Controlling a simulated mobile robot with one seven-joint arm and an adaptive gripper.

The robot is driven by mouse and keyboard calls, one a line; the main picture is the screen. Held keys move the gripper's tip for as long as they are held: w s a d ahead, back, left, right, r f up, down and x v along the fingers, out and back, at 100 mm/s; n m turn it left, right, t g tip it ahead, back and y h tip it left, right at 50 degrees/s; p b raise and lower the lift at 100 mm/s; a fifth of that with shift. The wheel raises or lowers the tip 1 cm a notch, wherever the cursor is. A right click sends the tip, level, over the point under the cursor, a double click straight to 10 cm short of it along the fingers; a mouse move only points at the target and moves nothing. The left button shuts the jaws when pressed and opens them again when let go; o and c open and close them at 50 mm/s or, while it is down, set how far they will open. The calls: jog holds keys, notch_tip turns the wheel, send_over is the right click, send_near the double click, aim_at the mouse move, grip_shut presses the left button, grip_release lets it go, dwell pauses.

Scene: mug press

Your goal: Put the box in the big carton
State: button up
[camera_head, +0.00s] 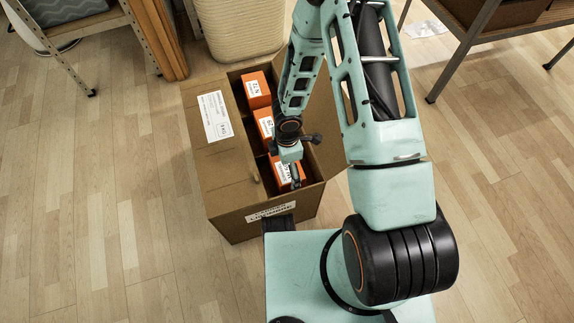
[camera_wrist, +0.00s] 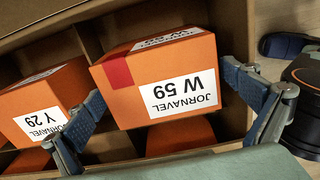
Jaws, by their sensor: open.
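The big carton (camera_head: 235,228) stands open on the floor, with cardboard dividers inside. An orange box with a white label reading W 59 (camera_wrist: 150,75) is in one of its compartments. My gripper (camera_head: 293,178) is low over the carton's near compartment. In the wrist view my gripper (camera_wrist: 163,88) is open, with one blue finger on each side of the W 59 box. Whether the fingers touch it I cannot tell. Another orange box labelled Y 29 (camera_wrist: 40,100) sits in the neighbouring compartment. More orange shows below the W 59 box.
A further orange box (camera_head: 256,88) is in the carton's far compartment. A beige bin (camera_head: 240,28) stands behind the carton. A shelf rack (camera_head: 65,25) is at the upper left and a table (camera_head: 495,25) at the upper right. The wooden floor (camera_head: 110,200) at left is clear.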

notch_tip(320, 180, up, 12)
jog(key=p, duration=0.6)
